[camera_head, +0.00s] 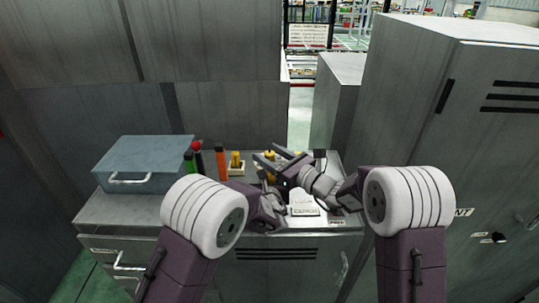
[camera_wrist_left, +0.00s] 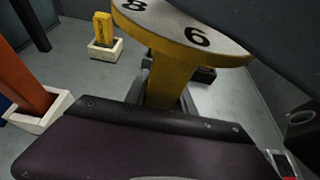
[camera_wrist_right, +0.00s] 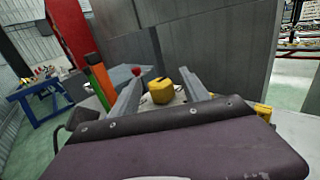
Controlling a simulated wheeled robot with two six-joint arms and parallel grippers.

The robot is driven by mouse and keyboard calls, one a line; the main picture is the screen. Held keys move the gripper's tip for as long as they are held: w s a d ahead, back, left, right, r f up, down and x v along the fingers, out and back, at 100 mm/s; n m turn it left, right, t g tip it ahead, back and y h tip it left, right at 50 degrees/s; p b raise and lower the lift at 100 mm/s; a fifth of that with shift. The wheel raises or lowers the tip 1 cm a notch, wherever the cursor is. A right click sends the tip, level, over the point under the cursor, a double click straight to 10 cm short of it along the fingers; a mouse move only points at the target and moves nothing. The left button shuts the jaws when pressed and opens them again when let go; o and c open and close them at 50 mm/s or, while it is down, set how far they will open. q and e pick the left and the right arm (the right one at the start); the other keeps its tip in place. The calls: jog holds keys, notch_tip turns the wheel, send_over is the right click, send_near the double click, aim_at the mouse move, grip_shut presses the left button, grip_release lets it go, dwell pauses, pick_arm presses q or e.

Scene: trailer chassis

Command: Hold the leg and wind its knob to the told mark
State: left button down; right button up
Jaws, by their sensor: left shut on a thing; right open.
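The leg (camera_wrist_left: 165,75) is a yellow post under a pale round dial (camera_wrist_left: 190,28) that shows the marks 8 and 6 in the left wrist view. My left gripper (camera_wrist_left: 165,95) is shut on the leg below the dial. A yellow knob (camera_wrist_right: 161,90) shows between the two grey fingers of my right gripper (camera_wrist_right: 160,84), which is open. Whether the fingers touch the knob I cannot tell. In the head view my right gripper (camera_head: 274,160) is above my left gripper (camera_head: 268,190), and the arms hide most of the leg. The dial's pointer is not visible.
A blue-grey toolbox (camera_head: 150,157) stands on the left of the metal bench. Beside it stand green, dark red-topped and orange (camera_head: 221,162) posts and a small yellow post (camera_head: 236,158) in a white base. Grey cabinets rise on the right.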

grip_shut()
jog(key=shift+a+m+t+h, duration=0.1)
jog(key=shift+m+t+h, duration=0.2)
jog(key=shift+h, duration=0.1)
jog(key=shift+m+t+h, duration=0.5)
jog(key=shift+h, duration=0.1)
grip_release()
